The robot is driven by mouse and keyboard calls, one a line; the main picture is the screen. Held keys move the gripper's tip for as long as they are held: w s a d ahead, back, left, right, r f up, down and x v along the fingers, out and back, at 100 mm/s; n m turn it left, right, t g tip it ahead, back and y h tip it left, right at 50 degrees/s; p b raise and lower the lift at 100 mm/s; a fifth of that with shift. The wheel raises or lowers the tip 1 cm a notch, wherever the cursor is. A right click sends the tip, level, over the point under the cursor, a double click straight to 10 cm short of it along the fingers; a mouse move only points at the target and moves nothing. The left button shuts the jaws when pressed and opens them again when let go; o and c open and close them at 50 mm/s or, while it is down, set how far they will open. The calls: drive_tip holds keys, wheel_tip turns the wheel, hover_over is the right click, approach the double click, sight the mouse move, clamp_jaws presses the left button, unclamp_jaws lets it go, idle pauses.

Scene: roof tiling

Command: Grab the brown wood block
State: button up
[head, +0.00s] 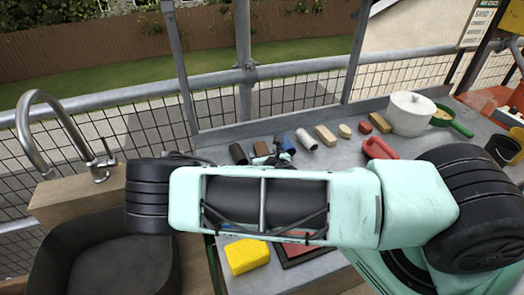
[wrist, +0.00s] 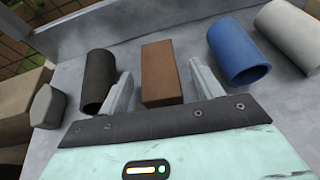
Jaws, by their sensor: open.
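The brown wood block (wrist: 161,76) lies on the grey counter, upright in the middle of the wrist view. It also shows in the head view (head: 261,148), just beyond my arm and partly hidden. My gripper (wrist: 160,90) is open, with one finger on the left side of the block and one on the right. The block's near end lies close to the gripper's dark front edge.
A black tube (wrist: 99,80) lies just left of my left finger, a blue tube (wrist: 238,54) just right of the right one. A pale tube (wrist: 290,35) lies farther right. A white pot (head: 411,114) and yellow sponge (head: 246,256) are on the counter. A raised wall edges the back.

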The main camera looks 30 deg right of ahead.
drive_tip(key=shift+w+f, duration=0.1)
drive_tip(key=shift+w, duration=0.05)
drive_tip(key=c, duration=1.1)
drive_tip(key=shift+o, duration=0.2)
